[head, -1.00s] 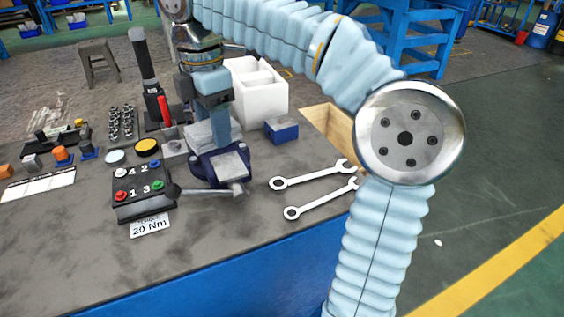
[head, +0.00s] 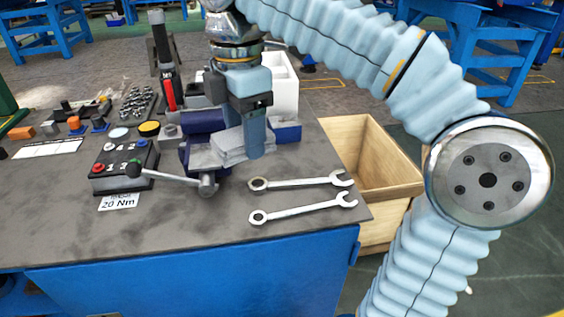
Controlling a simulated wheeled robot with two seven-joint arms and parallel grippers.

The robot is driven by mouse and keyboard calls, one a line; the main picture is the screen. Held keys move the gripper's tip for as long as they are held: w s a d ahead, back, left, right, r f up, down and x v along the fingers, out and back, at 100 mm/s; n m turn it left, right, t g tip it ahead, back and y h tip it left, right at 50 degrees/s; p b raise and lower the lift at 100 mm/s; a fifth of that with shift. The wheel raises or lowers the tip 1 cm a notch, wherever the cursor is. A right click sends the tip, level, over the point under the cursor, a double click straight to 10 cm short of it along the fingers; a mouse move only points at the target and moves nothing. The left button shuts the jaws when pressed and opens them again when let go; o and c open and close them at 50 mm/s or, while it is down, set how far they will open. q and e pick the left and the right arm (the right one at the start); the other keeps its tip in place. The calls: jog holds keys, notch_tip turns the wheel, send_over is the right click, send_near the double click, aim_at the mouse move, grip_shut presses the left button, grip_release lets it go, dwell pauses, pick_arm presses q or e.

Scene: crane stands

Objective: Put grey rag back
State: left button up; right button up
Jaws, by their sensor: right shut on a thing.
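My right gripper (head: 253,142) comes down from the top and is shut on the grey rag (head: 232,150). The rag hangs folded at the fingertips, beside the right of the blue vise (head: 197,152) and partly in front of it. I cannot tell whether the rag touches the vise. My left gripper is not in view.
Two wrenches (head: 297,184) lie on the workbench (head: 170,235), right of the vise. A blue box (head: 288,131) and a white bin (head: 287,90) stand behind the gripper. An open wooden crate (head: 400,188) stands off the bench's right side. A button box (head: 118,168) is left.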

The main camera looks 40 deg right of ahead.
aim_at(277, 164)
jog(key=w+d+f, duration=0.2)
jog(key=d, duration=0.1)
jog(key=w+d+f, duration=0.1)
jog(key=d+f, duration=0.1)
jog(key=d, duration=0.1)
jog(key=w+d+f+b, duration=0.1)
jog(key=w+d+f, duration=0.1)
jog(key=d+f, duration=0.1)
jog(key=shift+w+d, duration=0.3)
jog(key=shift+w+d+f, duration=0.2)
jog(key=shift+d+f, duration=0.15)
jog(key=shift+f, duration=0.2)
jog(key=f, duration=0.1)
jog(key=f+b, duration=0.1)
jog(key=d+f, duration=0.1)
jog(key=f, duration=0.1)
jog(key=shift+w+d, duration=0.1)
jog(key=shift+w, duration=0.2)
jog(key=shift+f, duration=0.3)
jog(key=shift+f, duration=0.1)
jog(key=o, duration=1)
